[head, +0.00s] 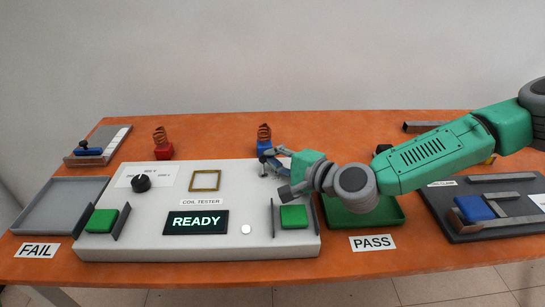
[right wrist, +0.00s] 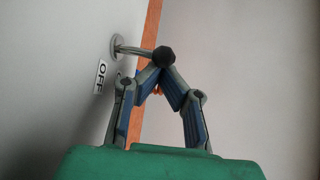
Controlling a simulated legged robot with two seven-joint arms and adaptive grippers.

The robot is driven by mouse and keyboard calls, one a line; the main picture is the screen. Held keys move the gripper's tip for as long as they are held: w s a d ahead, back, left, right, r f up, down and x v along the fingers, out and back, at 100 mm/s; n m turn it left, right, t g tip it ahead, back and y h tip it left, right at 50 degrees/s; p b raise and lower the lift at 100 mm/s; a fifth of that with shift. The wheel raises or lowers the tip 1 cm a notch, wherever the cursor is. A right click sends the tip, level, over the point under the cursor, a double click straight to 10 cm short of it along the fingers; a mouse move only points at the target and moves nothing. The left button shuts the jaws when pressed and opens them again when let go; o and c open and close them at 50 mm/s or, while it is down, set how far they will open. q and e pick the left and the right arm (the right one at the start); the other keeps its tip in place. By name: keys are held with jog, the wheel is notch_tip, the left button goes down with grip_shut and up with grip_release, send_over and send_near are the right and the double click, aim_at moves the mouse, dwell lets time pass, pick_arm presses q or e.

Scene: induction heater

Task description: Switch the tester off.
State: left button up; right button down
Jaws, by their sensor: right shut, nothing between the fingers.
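The coil tester (head: 150,235) is a light grey box on the orange table, and its display (head: 195,222) reads READY. In the right wrist view a metal toggle lever with a black ball tip (right wrist: 163,56) stands out from a round base, beside an OFF label (right wrist: 100,76). My right gripper (right wrist: 161,78) is shut and empty, its fingertips right at the ball; I cannot tell whether they touch. In the head view my right gripper (head: 267,160) is over the tester's back right corner and hides the lever. My left gripper is not in view.
The tester also carries a black knob (head: 141,183), a yellow frame (head: 205,181), a white button (head: 246,229) and two green blocks. Coils on red (head: 163,152) and blue bases stand behind. A grey FAIL tray (head: 60,195) is left, a green PASS tray (head: 372,219) right.

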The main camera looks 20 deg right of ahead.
jog(key=shift+s+a, duration=0.1)
jog(key=shift+s, duration=0.05)
jog(key=shift+s+a+r+b, duration=0.1)
jog(key=shift+s+r+b, duration=0.05)
jog(key=shift+s+b, duration=0.35)
jog(key=shift+s+d, duration=0.25)
jog(key=shift+s, duration=0.05)
jog(key=v, duration=1.1)
jog(key=shift+s, duration=0.1)
